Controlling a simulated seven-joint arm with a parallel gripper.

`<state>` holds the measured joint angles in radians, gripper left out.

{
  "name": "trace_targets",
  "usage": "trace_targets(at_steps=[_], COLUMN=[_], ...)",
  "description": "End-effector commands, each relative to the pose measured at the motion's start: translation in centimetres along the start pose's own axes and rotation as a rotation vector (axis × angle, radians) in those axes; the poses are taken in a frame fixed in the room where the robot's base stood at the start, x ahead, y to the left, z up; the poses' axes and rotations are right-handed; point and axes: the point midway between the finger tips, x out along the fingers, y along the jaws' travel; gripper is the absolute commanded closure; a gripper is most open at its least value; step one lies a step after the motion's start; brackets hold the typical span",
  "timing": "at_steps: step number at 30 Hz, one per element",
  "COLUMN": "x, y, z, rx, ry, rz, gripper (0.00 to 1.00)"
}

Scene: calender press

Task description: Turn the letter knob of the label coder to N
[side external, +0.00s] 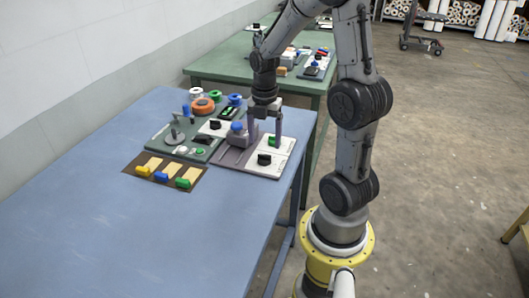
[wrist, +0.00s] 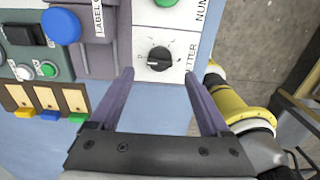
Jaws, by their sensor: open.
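The label coder (side external: 232,157) is a grey-purple unit with a white panel on the blue table. Its letter knob (wrist: 158,58) is black and round, with a pale mark toward the left in the wrist view. The small letters around it are mostly too small to read. The black knob also shows in the side view (side external: 264,159), at the panel's near end. My gripper (wrist: 158,77) is open and empty. Its two purple fingers are spread wide, one toward each side of the knob in the wrist view, apart from it. It points down over the coder in the side view (side external: 265,141).
A green knob (side external: 273,141) sits on the same panel, beside the "NUM" lettering. A blue button (wrist: 61,26) stands on the coder. Left are a green-grey board (side external: 160,139) with several parts and a brown board (side external: 134,171) with coloured blocks. The table's front is clear.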

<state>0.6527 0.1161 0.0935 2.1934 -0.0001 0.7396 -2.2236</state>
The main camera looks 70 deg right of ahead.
Motion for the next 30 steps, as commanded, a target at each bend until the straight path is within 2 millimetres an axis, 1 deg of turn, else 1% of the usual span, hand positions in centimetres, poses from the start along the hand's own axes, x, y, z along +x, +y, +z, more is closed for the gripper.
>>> trace_targets(at_steps=[1,3,6,9,14,22,26,27,29,30], x=[1.1,2.3,3.7,4.7,5.4,5.5,5.5,5.5,5.5,5.5], y=[-0.1,-0.1,0.0,0.0,0.0,0.0,0.0,0.0,0.0,0.0], z=[-0.1,-0.1,-0.1,0.0,0.0,0.0,0.0,0.0,0.0,0.0], rx=[0.0,0.0,0.0,0.0,0.0,0.0,0.0,0.0,0.0,0.0], ry=[0.003,0.004,0.002,0.001,0.0,-0.001,-0.001,-0.001,-0.001,-0.001], rz=[-0.005,-0.005,-0.003,-0.002,-0.001,0.001,0.001,0.001,0.001,0.001], gripper=[0.19,0.19,0.19,0.19,0.19,0.19,0.43,0.5,0.61,0.68])
